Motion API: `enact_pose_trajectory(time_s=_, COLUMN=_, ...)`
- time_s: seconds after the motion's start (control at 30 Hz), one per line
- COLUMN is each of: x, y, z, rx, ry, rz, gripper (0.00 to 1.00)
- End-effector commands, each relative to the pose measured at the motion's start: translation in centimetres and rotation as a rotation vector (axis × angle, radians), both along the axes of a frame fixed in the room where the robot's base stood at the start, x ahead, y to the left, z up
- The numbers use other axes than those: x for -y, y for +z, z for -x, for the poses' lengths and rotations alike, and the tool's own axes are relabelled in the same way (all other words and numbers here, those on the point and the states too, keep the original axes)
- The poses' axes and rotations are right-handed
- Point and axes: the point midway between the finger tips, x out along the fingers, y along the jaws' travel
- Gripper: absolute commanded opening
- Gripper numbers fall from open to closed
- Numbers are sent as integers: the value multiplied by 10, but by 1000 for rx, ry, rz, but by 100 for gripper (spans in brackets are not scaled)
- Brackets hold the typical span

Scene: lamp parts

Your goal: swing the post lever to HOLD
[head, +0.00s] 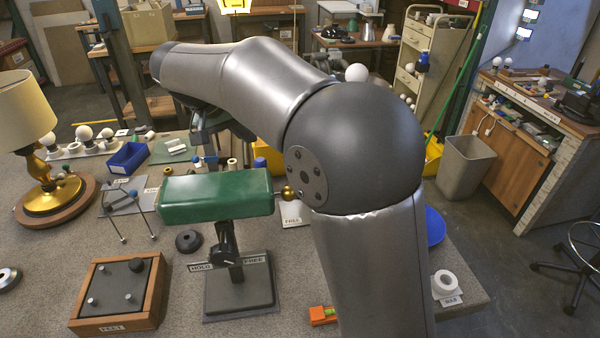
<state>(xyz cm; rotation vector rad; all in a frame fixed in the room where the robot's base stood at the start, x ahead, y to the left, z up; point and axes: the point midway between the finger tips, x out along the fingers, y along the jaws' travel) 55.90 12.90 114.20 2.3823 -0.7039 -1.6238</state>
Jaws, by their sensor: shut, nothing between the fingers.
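The post (234,272) stands on a dark base plate, with a sign reading HOLD on the left and FREE on the right. The black lever (226,240) is at the front of the post, between the two words; I cannot tell which one it points to. A green lamp shade (215,196) sits on top of the post, lying level, with a brass ball at its right end. My gripper (210,153) is behind the shade, shut and empty, pointing down. Its fingertips are mostly hidden by the shade and the arm, and it is apart from the lever.
A wooden TEST box (118,293) stands front left. A brass lamp (52,190) and blue bin (128,158) are further left. A wire stand (126,205) and black disc (189,241) lie near the post. My arm hides the right side; an orange item (322,316) lies front right.

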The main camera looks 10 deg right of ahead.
Motion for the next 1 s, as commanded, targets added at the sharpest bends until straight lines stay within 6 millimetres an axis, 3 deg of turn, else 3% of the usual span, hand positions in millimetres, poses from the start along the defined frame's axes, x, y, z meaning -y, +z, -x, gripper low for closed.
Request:
enact_pose_trajectory(time_s=0.9, x=91, y=-159, z=-56, rx=-5, ry=0, rz=0, gripper=0)
enact_pose_trajectory(time_s=1.0, x=107, y=-161, z=-54, rx=-3, ry=-2, rz=1, gripper=0)
